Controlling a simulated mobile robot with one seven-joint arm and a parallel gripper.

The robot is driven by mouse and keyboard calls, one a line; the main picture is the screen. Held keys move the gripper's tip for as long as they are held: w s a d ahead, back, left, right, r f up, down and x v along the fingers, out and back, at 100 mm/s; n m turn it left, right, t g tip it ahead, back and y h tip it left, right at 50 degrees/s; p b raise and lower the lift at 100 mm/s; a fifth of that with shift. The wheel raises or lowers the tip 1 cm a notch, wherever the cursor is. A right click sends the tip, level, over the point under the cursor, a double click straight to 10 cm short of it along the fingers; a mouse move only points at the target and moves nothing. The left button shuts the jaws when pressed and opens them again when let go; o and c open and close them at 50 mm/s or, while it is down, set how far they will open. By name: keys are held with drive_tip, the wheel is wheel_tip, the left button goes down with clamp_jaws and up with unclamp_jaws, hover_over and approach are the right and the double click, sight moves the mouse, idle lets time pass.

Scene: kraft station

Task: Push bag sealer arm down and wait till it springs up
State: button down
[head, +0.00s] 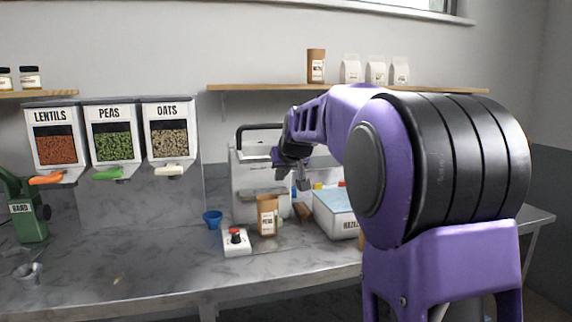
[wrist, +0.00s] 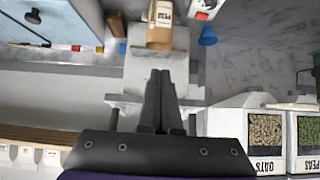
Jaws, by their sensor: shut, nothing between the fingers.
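The bag sealer (head: 247,178) is a pale grey machine standing on the counter by the back wall. Its black arm (head: 258,127) is up, above the body. A brown kraft bag labelled PEAS (head: 267,216) stands upright at the sealer's front. My gripper (head: 303,184) is shut and empty, fingers pointing down, at the sealer's right side in the head view. In the wrist view my gripper (wrist: 160,74) shows its closed fingers over the pale sealer body (wrist: 138,75), with the kraft bag (wrist: 160,32) beyond the tips. I cannot tell whether the fingers touch the sealer.
A white box with a red knob (head: 236,242) and a blue funnel (head: 212,219) are left of the bag. A white bin with a blue lid (head: 335,210) is on the right. Lentils, peas and oats dispensers (head: 112,135) hang at left. A wooden shelf (head: 260,87) runs above.

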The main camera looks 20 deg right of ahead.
drive_tip(key=v, duration=0.6)
drive_tip(key=shift+s+r, duration=0.15)
drive_tip(key=shift+s, duration=0.05)
